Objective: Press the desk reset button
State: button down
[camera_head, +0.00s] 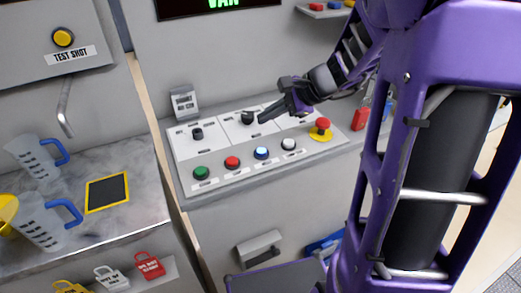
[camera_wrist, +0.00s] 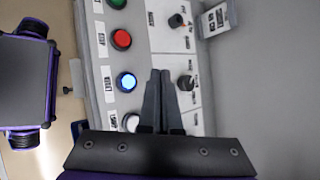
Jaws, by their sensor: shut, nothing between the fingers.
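The sloped desk panel (camera_head: 222,141) has a front row of round buttons: green (camera_head: 201,173), red (camera_head: 232,162), lit blue (camera_head: 261,152) and white (camera_head: 289,144). The labels are too small to read, so I cannot tell which is the reset button. My gripper (camera_head: 264,119) is shut and empty over the panel, near the right black knob (camera_head: 247,117). In the wrist view, my fingertips (camera_wrist: 160,72) show between the blue button (camera_wrist: 126,81) and that knob (camera_wrist: 186,83). The white button (camera_wrist: 131,122) is partly hidden by my gripper. I see no contact with any button.
A red mushroom button (camera_head: 321,125) on a yellow base is at the panel's right. Another black knob (camera_head: 197,133) is at its left. A small sign (camera_head: 184,101) stands behind the panel. Measuring jugs (camera_head: 45,222) stand on the left counter (camera_head: 135,196).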

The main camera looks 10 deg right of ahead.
aim_at(266, 151)
notch_tip(266, 151, down, 8)
jog(key=b, duration=0.5)
jog(key=shift+r+b, duration=0.2)
jog(key=shift+b, duration=0.1)
jog(key=shift+f, duration=0.1)
dwell(1.4)
jog(key=shift+f+b, duration=0.3)
jog(key=shift+b, duration=0.1)
jog(key=shift+f, duration=0.55)
dwell(0.5)
jog(key=shift+r, duration=0.15)
jog(key=shift+r+p, duration=0.55)
jog(key=shift+r, duration=0.25)
notch_tip(266, 151, up, 5)
jog(key=p, duration=0.4)
jog(key=shift+r, duration=0.1)
